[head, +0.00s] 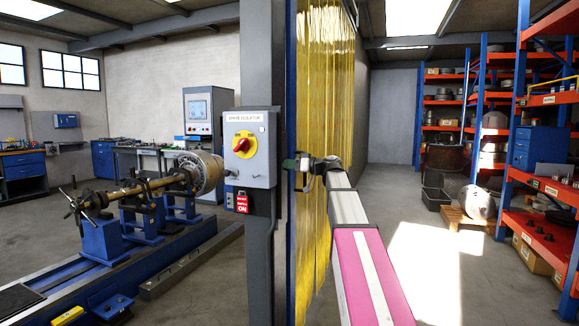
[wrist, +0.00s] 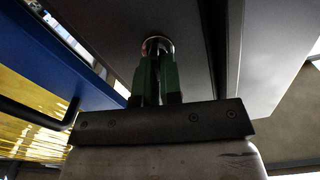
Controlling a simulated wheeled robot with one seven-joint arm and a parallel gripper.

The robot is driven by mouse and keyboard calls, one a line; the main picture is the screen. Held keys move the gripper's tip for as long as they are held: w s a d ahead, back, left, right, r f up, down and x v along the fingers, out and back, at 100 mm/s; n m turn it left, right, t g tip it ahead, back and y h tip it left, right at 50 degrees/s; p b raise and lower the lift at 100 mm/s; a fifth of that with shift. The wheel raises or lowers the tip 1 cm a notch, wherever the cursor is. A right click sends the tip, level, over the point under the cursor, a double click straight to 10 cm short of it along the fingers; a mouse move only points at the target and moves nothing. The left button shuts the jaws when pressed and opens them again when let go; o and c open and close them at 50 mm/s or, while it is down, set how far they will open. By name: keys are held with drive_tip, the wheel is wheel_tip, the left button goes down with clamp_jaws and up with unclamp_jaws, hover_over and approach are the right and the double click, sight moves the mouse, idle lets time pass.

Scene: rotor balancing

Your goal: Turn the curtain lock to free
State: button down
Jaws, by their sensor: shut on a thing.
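The curtain lock (wrist: 157,43) shows in the wrist view as a small round metal-rimmed knob on a dark grey face. My gripper (wrist: 156,62) has its two green fingers closed on it from below, covering part of the knob. Its turn position cannot be read. In the head view my gripper (head: 289,163) reaches to the blue edge of the curtain frame, and the lock itself is not distinguishable there. The yellow strip curtain (head: 325,90) hangs behind and beside my gripper; its yellow strips also show in the wrist view (wrist: 30,125).
A grey post (head: 260,260) stands left of my gripper, carrying an isolator box (head: 262,165) with a red-and-yellow switch (head: 241,145). Left of it is a balancing machine with a rotor (head: 200,172). Orange shelving (head: 540,100) lines the right.

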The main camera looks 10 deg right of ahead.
drive_tip(key=shift+w+d+f+m, duration=0.1)
drive_tip(key=shift+w+f+m, duration=0.1)
drive_tip(key=shift+m, duration=2.35)
drive_tip(key=shift+w+d+f+m, duration=0.1)
drive_tip(key=shift+f+m, duration=0.05)
drive_tip(key=shift+m, duration=2.45)
drive_tip(key=shift+w+d+f+m, duration=0.1)
drive_tip(key=shift+f+m, duration=0.1)
drive_tip(key=shift+m, duration=2.35)
drive_tip(key=c, duration=1.3)
unclamp_jaws()
drive_tip(key=v, duration=1)
drive_tip(key=shift+s+d, duration=0.2)
drive_tip(key=shift+d, duration=0.1)
